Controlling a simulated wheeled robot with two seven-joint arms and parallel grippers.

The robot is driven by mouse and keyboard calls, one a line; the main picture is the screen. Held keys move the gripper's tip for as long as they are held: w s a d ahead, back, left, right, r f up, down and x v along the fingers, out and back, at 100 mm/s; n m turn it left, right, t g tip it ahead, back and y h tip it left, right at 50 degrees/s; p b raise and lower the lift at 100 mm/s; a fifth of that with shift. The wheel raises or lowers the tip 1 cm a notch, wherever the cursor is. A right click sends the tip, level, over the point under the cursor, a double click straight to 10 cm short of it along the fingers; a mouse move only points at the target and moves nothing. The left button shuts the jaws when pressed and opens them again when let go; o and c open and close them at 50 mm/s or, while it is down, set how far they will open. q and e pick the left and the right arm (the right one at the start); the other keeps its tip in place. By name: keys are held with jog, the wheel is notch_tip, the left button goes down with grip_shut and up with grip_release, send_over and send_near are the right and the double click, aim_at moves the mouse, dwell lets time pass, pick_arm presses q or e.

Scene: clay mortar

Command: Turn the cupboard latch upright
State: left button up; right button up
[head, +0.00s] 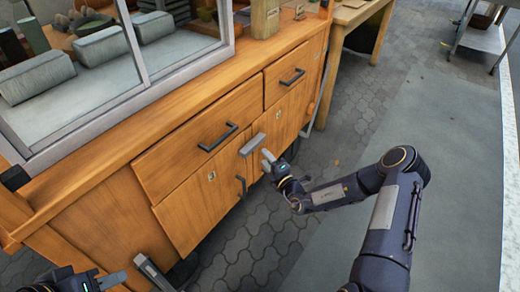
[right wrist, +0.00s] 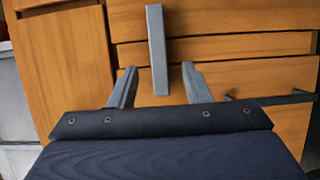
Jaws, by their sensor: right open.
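The cupboard latch (head: 252,144) is a short grey bar on the front of the wooden cupboard, near the top of the two doors. It lies sideways, roughly in line with the drawer handles. In the right wrist view the latch (right wrist: 157,50) runs up the picture, its lower end between the two fingers. My right gripper (head: 267,156) is open just in front of and below the latch, holding nothing; its fingers (right wrist: 157,85) show on either side, apparently clear of the bar. My left gripper (head: 110,281) is at the bottom left corner, away from the latch, its jaws unclear.
The door handle (right wrist: 270,98) also shows beside the right fingers. Paved floor (head: 250,240) is open before the cupboard. A wooden table (head: 355,15) stands beyond.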

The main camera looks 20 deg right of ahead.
aim_at(255, 148)
jog(key=b+x, duration=0.1)
jog(key=x, duration=0.6)
jog(key=shift+a+r+b, duration=0.1)
jog(key=shift+b, duration=0.25)
jog(key=shift+c, duration=0.4)
grip_shut()
